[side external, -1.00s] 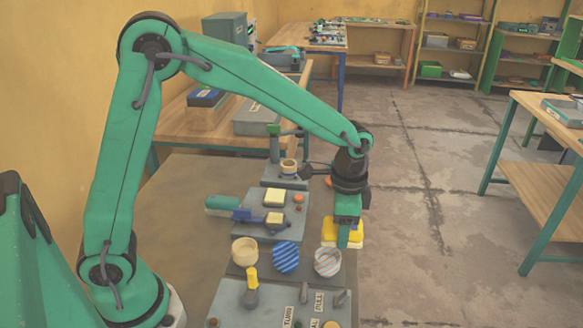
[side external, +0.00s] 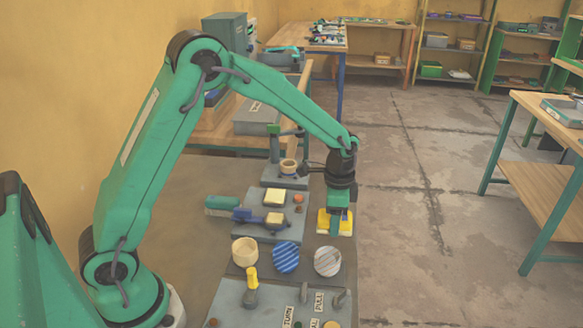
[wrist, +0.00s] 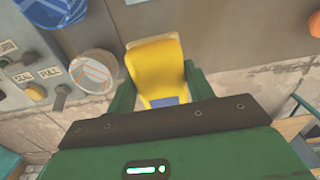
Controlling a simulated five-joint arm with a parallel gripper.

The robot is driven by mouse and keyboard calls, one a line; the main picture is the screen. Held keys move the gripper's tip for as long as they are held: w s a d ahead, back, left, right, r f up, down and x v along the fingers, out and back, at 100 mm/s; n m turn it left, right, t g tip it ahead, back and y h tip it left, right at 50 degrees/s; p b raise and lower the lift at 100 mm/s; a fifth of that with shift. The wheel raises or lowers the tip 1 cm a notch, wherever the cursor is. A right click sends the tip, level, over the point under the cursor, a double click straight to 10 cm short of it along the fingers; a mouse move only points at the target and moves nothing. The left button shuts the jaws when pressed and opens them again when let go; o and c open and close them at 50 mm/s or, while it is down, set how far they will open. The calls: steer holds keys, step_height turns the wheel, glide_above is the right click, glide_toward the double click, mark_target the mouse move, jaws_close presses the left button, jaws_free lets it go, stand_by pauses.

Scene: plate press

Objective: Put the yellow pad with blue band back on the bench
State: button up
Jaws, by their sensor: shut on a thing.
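The yellow pad (side external: 322,222) is between the fingers of my gripper (side external: 336,230) at the right edge of the bench (side external: 315,237) in the side view. In the wrist view the pad (wrist: 152,62) lies between the two green fingers of my gripper (wrist: 158,80), with part of its blue band (wrist: 165,102) showing near the palm. My gripper is shut on the pad. I cannot tell whether the pad's underside touches the bench. The fingers hide part of the pad in the side view.
A blue striped disc (side external: 286,257), a pale striped disc (side external: 328,262) and a wooden ring (side external: 244,251) sit in front. Open floor (side external: 420,240) lies to the right.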

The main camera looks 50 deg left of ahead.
steer(key=shift+w+a+f, duration=0.6)
steer(key=shift+a, duration=0.25)
steer(key=shift+f, duration=2)
steer(key=shift+f, duration=0.2)
steer(key=o, duration=0.9)
steer(key=shift+r, duration=0.15)
step_height(320, 180, up, 12)
steer(key=shift+f, duration=0.1)
steer(key=shift+r, duration=0.25)
